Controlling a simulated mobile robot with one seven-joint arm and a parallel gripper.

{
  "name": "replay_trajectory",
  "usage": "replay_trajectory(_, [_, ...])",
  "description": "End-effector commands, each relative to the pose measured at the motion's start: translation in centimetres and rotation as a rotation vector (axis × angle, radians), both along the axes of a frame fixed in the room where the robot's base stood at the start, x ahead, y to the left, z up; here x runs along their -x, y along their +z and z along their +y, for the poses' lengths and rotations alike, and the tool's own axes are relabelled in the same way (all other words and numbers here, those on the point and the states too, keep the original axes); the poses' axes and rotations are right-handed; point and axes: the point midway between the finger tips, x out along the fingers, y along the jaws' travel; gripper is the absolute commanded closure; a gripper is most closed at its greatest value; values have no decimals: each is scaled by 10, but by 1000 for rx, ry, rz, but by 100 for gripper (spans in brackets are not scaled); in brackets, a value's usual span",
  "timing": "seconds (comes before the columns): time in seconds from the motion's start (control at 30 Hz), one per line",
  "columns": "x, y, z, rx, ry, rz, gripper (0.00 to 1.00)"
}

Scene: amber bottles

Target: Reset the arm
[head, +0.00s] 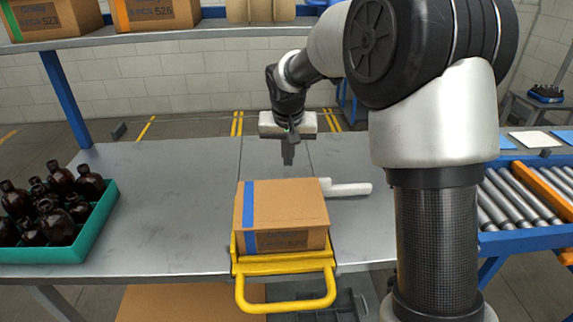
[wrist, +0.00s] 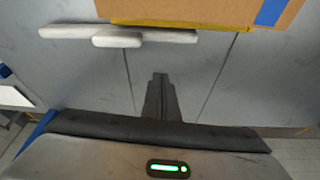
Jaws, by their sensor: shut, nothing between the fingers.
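My gripper (head: 288,156) is above the grey metal table (head: 180,170), behind the cardboard box (head: 285,207). Its fingers are shut with nothing between them, and they also show shut in the wrist view (wrist: 160,80). The box has a blue stripe and sits in a yellow frame with a handle (head: 285,290) at the table's front edge. In the wrist view the box (wrist: 210,10) is at the top, apart from the fingers.
A teal crate (head: 90,235) of several amber bottles (head: 62,180) is at the left. A roller conveyor (head: 520,205) is at the right. A shelf (head: 200,33) with boxes spans above. The table between crate and box is clear.

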Motion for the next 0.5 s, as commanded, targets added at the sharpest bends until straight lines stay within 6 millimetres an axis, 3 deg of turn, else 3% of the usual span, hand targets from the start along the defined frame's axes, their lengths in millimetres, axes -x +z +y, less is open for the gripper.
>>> replay_trajectory(0.1, [8,22,0,0,1,1,100])
replay_trajectory(0.37, [19,47,-1,2,2,-1,100])
replay_trajectory(0.5, [50,75,-14,15,12,-20,100])
